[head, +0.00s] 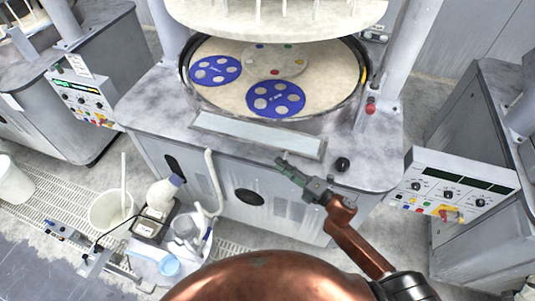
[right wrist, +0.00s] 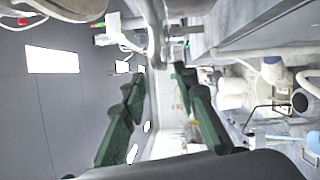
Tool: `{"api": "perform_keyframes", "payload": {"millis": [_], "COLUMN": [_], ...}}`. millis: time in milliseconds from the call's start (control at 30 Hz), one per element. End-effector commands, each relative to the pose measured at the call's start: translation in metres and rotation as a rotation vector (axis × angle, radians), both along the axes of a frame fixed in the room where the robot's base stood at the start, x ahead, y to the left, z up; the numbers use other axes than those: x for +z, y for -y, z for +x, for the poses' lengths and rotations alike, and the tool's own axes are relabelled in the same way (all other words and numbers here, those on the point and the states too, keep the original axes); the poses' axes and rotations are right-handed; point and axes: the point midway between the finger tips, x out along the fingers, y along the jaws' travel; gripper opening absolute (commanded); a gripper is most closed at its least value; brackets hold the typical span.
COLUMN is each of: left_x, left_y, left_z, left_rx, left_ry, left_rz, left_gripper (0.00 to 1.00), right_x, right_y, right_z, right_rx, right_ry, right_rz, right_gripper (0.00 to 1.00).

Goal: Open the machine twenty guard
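The middle polishing machine (head: 335,175) stands in front of me in the head view, with a round lower platen under a raised pale upper platen (head: 275,15). I cannot read a number on it, and I cannot make out which part is its guard. A pale flat panel (head: 260,135) lies along its front top edge. My right gripper (head: 281,162) is in front of that panel's lower edge, apparently above the machine's front. In the right wrist view its green fingers (right wrist: 160,80) are spread with nothing between them. My left gripper is not in view.
Blue carriers (head: 276,99) lie on the platen. A black knob (head: 342,164) and a control box (head: 453,190) are at the right. A white bucket (head: 110,212), a bottle (head: 163,190) and a pitcher (head: 187,228) stand at lower left. Another machine (head: 80,100) is at the left.

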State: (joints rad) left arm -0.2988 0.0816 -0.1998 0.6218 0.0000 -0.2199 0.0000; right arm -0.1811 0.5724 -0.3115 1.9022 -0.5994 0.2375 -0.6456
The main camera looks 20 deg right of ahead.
Motion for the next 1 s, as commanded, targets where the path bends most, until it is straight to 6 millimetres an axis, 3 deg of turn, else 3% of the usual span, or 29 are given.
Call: {"api": "perform_keyframes", "payload": {"millis": [200, 400, 767, 1000], "left_x": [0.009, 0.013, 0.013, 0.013], "left_y": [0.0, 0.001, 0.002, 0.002], "left_z": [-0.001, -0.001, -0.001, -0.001], "left_rx": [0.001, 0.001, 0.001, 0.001], "left_ry": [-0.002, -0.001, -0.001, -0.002], "left_rz": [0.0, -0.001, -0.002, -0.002], "left_gripper": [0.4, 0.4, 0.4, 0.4], "right_x": [0.005, 0.004, 0.004, 0.004], "right_y": [-0.02, -0.033, -0.036, -0.036], "right_z": [0.031, 0.049, 0.054, 0.054], "right_rx": [0.0, 0.0, -0.001, 0.0], "right_ry": [0.001, 0.0, -0.001, -0.001], "right_rz": [0.002, 0.001, 0.0, 0.001], "right_gripper": [0.27, 0.27, 0.27, 0.12]}}
